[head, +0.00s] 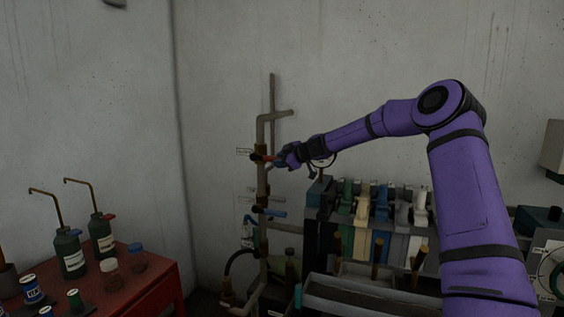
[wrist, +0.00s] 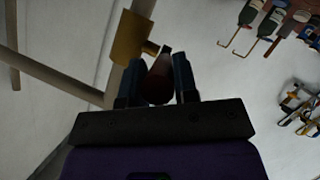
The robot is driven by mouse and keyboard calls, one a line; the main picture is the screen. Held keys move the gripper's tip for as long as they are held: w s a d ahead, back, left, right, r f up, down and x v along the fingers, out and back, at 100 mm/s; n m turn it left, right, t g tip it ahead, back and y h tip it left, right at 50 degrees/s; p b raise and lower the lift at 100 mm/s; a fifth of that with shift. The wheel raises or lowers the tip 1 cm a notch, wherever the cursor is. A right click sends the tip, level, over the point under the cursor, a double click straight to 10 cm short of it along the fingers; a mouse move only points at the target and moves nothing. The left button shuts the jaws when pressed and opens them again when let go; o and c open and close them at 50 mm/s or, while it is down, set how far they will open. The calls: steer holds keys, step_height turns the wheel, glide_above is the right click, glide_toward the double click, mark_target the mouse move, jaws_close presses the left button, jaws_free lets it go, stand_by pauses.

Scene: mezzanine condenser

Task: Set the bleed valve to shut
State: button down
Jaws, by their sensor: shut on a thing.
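A vertical pipe (head: 262,185) on the back wall carries an upper valve with a brass body (head: 260,153) and a red handle (head: 270,158). The handle points right, roughly across the pipe. A small label (head: 244,152) beside this valve is too small to read, so I cannot confirm that it is the bleed valve. My gripper (head: 279,159) reaches in from the right and is shut on the red handle. In the wrist view the dark red handle (wrist: 159,82) lies between both fingers, beside the brass valve body (wrist: 133,38).
A lower valve with a blue handle (head: 270,212) is on the same pipe. A rack of coloured items (head: 378,205) stands below my arm. A red table (head: 150,285) with bottles is at the left. The wall above the pipe is clear.

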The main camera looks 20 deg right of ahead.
steer(key=c, duration=0.9)
jaws_free()
steer(key=shift+f, duration=0.1)
steer(key=v, duration=1)
steer(key=shift+s+d, duration=0.1)
steer(key=shift+s, duration=0.25)
